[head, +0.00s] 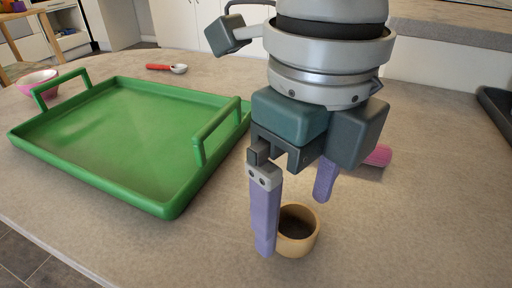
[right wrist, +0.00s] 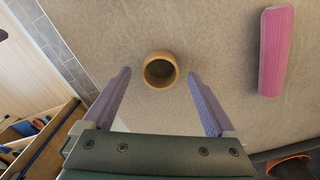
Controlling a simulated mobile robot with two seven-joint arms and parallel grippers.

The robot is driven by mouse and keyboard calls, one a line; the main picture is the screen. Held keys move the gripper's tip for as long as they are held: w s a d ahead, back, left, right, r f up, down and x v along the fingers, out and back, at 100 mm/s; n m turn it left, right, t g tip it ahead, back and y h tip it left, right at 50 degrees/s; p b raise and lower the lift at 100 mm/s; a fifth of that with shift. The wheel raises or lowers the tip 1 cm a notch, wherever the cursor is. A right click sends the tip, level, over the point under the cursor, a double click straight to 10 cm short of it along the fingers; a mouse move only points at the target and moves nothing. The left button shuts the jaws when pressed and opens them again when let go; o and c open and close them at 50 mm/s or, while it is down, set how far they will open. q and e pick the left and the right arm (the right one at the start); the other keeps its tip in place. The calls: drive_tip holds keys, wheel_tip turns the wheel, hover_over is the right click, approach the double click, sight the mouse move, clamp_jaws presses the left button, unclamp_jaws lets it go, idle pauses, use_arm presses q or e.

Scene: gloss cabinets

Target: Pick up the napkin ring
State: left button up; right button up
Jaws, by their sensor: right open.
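The napkin ring (head: 309,243) is a short tan tube standing on end on the table, with its dark opening facing up. In the head view my right gripper (head: 295,222) is over it, fingers pointing down. The near finger covers part of the ring's left side. In the right wrist view the napkin ring (right wrist: 160,84) lies between and a little beyond the tips of the two purple fingers (right wrist: 160,73), with a gap on each side. The right gripper is open and holds nothing. My left gripper does not show.
A green tray (head: 168,205) with two raised handles stands to the left on the table (head: 400,235). A pink bowl (head: 38,80) and a red-handled scoop (head: 166,68) are farther back. A pink block (right wrist: 275,50) lies right of the ring. The table's front right is clear.

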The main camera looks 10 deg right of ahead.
wheel_tip(320, 180, down, 2)
drive_tip(key=shift+f, duration=0.2)
drive_tip(key=shift+c, duration=0.2)
drive_tip(key=c, duration=1.4)
drive_tip(key=shift+r, duration=0.1)
